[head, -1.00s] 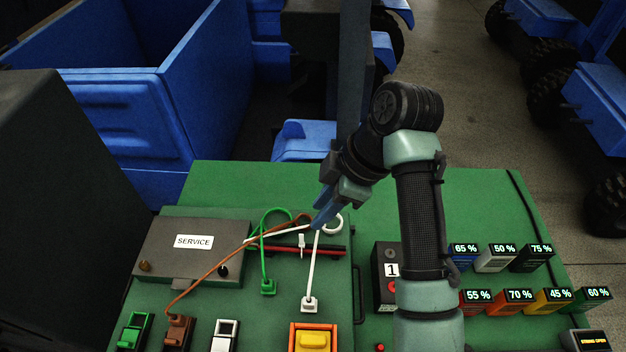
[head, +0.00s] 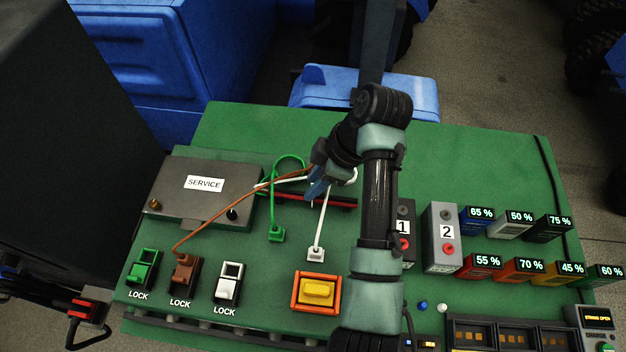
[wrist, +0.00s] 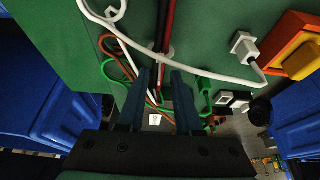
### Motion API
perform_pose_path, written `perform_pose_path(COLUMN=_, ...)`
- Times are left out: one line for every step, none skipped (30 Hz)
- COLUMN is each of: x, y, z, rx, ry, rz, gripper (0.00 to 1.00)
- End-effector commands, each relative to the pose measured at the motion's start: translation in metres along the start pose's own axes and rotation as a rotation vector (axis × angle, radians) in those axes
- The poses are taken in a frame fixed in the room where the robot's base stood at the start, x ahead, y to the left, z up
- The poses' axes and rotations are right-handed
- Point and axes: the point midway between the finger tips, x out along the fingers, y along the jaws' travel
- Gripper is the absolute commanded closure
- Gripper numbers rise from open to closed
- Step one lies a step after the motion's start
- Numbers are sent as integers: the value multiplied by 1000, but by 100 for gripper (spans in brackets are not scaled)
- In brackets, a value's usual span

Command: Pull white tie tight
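The white tie (head: 322,222) rises from its white anchor block (head: 316,254) on the green panel to my gripper, with its curled end behind the gripper on the right. In the wrist view the tie (wrist: 215,74) crosses just beyond my fingertips, from the block (wrist: 244,47) to a ring-like curl (wrist: 116,12). My gripper (head: 316,190) points down over the red and black cable bundle (head: 340,203). In the wrist view my gripper (wrist: 161,76) has its two blue fingers apart, the bundle (wrist: 166,35) showing in line with the gap. Whether the fingers touch the tie is unclear.
The green tie (head: 277,210) and brown tie (head: 215,212) curve close by on the left. A grey SERVICE box (head: 190,200) stands left. LOCK clips and an orange-framed yellow button (head: 318,291) lie in front. Boxes 1 (head: 403,229) and 2 (head: 442,238) stand right.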

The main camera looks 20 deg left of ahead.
Motion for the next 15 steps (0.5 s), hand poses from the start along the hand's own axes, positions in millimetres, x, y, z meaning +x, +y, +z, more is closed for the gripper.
perform_pose_path(x=3, y=0, z=0, rx=0, ry=0, rz=-1, gripper=66)
perform_pose_path(x=5, y=0, z=0, rx=0, ry=0, rz=-1, gripper=66)
perform_pose_path(x=6, y=0, z=0, rx=-1, ry=0, rz=-1, gripper=66)
perform_pose_path(x=6, y=0, z=0, rx=-1, ry=-1, rz=-1, gripper=66)
perform_pose_path(x=7, y=0, z=0, rx=-1, ry=-1, rz=-1, gripper=66)
perform_pose_path(x=7, y=0, z=0, rx=-1, ry=-1, rz=0, gripper=66)
perform_pose_path(x=7, y=0, z=0, rx=-1, ry=-1, rz=0, gripper=66)
perform_pose_path(x=7, y=0, z=0, rx=-1, ry=-1, rz=0, gripper=66)
perform_pose_path(x=7, y=0, z=0, rx=-1, ry=-1, rz=0, gripper=66)
perform_pose_path(x=7, y=0, z=0, rx=-1, ry=-1, rz=0, gripper=66)
perform_pose_path(x=7, y=0, z=0, rx=-1, ry=-1, rz=0, gripper=66)
perform_pose_path(x=7, y=0, z=0, rx=-1, ry=-1, rz=0, gripper=73)
perform_pose_path(x=7, y=0, z=0, rx=-1, ry=-1, rz=0, gripper=79)
perform_pose_path(x=7, y=0, z=0, rx=-1, ry=-1, rz=0, gripper=84)
perform_pose_path(x=7, y=0, z=0, rx=-1, ry=-1, rz=0, gripper=91)
